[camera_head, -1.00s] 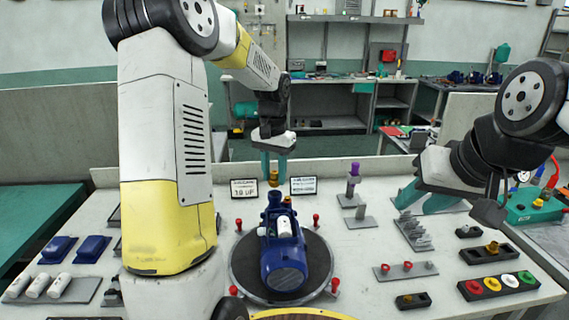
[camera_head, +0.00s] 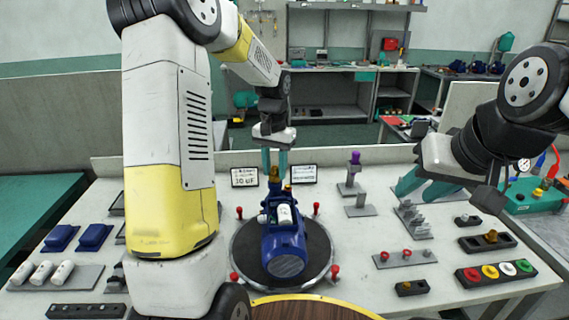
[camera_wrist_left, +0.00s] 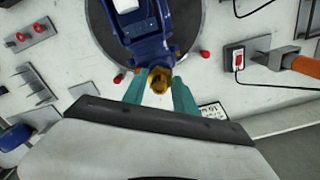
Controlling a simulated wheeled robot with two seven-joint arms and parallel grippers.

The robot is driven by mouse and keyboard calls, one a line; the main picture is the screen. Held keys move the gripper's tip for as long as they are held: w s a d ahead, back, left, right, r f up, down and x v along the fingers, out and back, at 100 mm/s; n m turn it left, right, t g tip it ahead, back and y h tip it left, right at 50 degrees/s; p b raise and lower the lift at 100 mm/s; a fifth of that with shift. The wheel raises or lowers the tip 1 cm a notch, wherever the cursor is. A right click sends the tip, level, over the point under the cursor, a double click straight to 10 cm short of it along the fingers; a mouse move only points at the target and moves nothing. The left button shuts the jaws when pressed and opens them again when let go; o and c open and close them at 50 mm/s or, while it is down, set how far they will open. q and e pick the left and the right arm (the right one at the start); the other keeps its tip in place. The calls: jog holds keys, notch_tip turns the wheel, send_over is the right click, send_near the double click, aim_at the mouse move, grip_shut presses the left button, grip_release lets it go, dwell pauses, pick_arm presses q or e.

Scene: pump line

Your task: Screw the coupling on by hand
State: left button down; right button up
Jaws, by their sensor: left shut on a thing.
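The blue pump (camera_head: 284,240) sits on a round dark turntable (camera_head: 245,265), its narrow end toward the back of the table. My left gripper (camera_head: 274,166) comes down from above and is shut on the brass coupling (camera_head: 274,176) at the pump's back end. In the left wrist view, the coupling (camera_wrist_left: 159,82) is between the two teal fingers, close against the pump (camera_wrist_left: 150,45). I cannot tell whether its thread is engaged. My right gripper (camera_head: 425,190) is off to the right over the table, with its teal fingers apart and empty.
Two label signs (camera_head: 303,174) stand behind the pump. Red knobs (camera_head: 333,272) ring the turntable. At right are a stepped metal stand (camera_head: 413,220), a red-ring rack (camera_head: 405,258), a brass fitting in a black holder (camera_head: 491,238) and a colored-ring tray (camera_head: 497,272). White cylinders (camera_head: 62,272) lie at left.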

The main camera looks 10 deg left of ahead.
pick_arm(q)
jog(key=shift+f, duration=0.15)
dwell(0.5)
jog(key=c, duration=0.9)
grip_release()
jog(key=shift+r, duration=3)
notch_tip(320, 180, up, 8)
jog(key=shift+f, duration=0.1)
